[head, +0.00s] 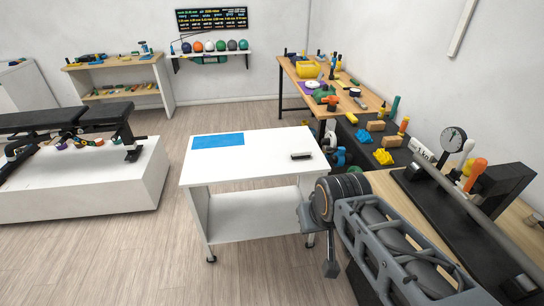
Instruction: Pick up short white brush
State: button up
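A small brush-like object (301,156), dark on top with a pale lower edge, lies on the right part of the white cart's top (255,165). It is the only thing there that could be the short white brush, but it is too small to make out clearly. My gripper (318,243) is at the cart's front right corner, nearer to me than the object and apart from it. Its two grey fingers are spread apart, with nothing visible between them.
A blue mat (218,140) lies on the cart's back left. A cluttered workbench (350,105) runs along the right, with a dial gauge (453,139) standing nearby. A weight bench (70,118) stands on the left. The floor left of the cart is clear.

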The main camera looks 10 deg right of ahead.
aim_at(301, 154)
jog(key=u, duration=0.05)
jog(key=i, duration=1.65)
